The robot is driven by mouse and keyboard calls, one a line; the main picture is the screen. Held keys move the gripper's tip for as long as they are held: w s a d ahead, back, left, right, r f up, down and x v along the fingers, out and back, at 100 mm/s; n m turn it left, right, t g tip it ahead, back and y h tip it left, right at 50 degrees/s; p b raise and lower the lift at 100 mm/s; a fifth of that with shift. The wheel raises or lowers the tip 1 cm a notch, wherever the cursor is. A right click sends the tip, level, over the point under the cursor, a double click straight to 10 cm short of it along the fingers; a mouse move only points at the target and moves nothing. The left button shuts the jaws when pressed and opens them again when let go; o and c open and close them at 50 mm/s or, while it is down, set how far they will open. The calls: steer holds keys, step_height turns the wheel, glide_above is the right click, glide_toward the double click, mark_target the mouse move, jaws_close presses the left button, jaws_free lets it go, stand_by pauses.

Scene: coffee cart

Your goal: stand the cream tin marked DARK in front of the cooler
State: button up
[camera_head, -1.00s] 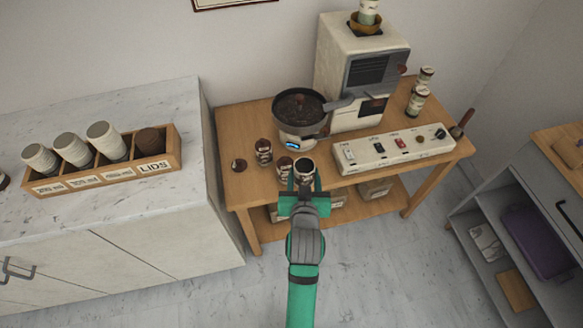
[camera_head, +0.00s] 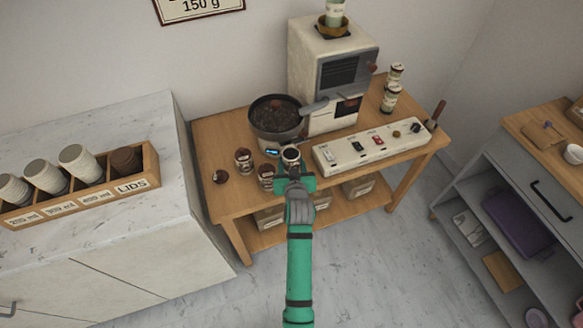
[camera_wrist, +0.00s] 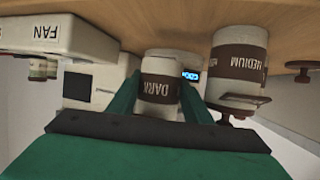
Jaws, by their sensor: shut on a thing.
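The cream tin marked DARK (camera_wrist: 158,82) has a brown band and shows upside down in the wrist view. In the head view I see its dark top (camera_head: 290,154). My gripper (camera_head: 293,168) is shut on it, with the green fingers on either side of the tin in the wrist view. The cooler (camera_head: 275,122) is a round, dark-filled pan on a pale base with a blue-lit display (camera_head: 272,152); the tin is just in front of it, slightly right. The lit display also shows behind the tin in the wrist view (camera_wrist: 191,75). I cannot tell whether the tin touches the table.
A tin marked MEDIUM (camera_wrist: 238,65) stands close beside the held tin; another tin (camera_head: 243,161) and a small dark round object (camera_head: 220,177) are farther left. A switch panel (camera_head: 370,146) lies to the right on the wooden table (camera_head: 215,140). A roaster-like machine (camera_head: 330,75) stands behind.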

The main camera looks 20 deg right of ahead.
steer(key=shift+w+d+f, duration=0.2)
steer(key=shift+w+f, duration=0.15)
steer(key=shift+f, duration=1.45)
steer(key=shift+f, duration=0.15)
steer(key=o, duration=1)
steer(key=shift+s, duration=0.1)
